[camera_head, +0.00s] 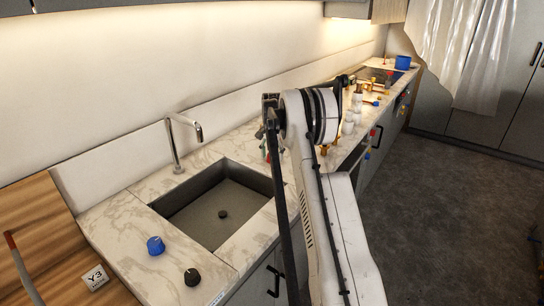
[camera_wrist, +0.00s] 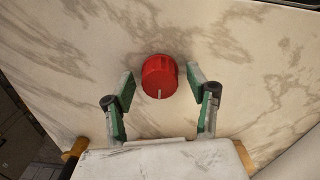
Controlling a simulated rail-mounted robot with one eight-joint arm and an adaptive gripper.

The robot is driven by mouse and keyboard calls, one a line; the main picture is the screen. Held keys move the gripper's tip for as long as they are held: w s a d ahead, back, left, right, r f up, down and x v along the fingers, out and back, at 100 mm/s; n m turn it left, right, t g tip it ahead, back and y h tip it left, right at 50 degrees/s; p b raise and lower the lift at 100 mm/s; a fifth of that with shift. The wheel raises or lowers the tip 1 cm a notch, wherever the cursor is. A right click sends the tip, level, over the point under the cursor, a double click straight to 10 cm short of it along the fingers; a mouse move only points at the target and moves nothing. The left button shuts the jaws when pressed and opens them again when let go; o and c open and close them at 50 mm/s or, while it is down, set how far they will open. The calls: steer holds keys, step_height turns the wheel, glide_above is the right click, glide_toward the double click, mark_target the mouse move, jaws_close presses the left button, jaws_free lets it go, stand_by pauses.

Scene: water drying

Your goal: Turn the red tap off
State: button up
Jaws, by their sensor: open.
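The red tap (camera_wrist: 159,76) is a round red knob with a pale pointer mark, standing on the marbled counter in the wrist view. My gripper (camera_wrist: 160,88) is open, with its green and grey fingers on either side of the knob, apart from it. The pointer mark faces toward the wrist. In the head view my arm hides the red tap, and only a part of my gripper shows behind the arm near the sink's far right corner.
A sink (camera_head: 215,205) with a metal faucet (camera_head: 181,140) is set in the counter. A blue knob (camera_head: 155,245) and a black knob (camera_head: 192,277) stand at its near side. Several white and coloured items stand farther along the counter.

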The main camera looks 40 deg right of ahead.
steer(key=shift+f, duration=0.25)
steer(key=c, duration=1.1)
steer(key=shift+c, duration=0.2)
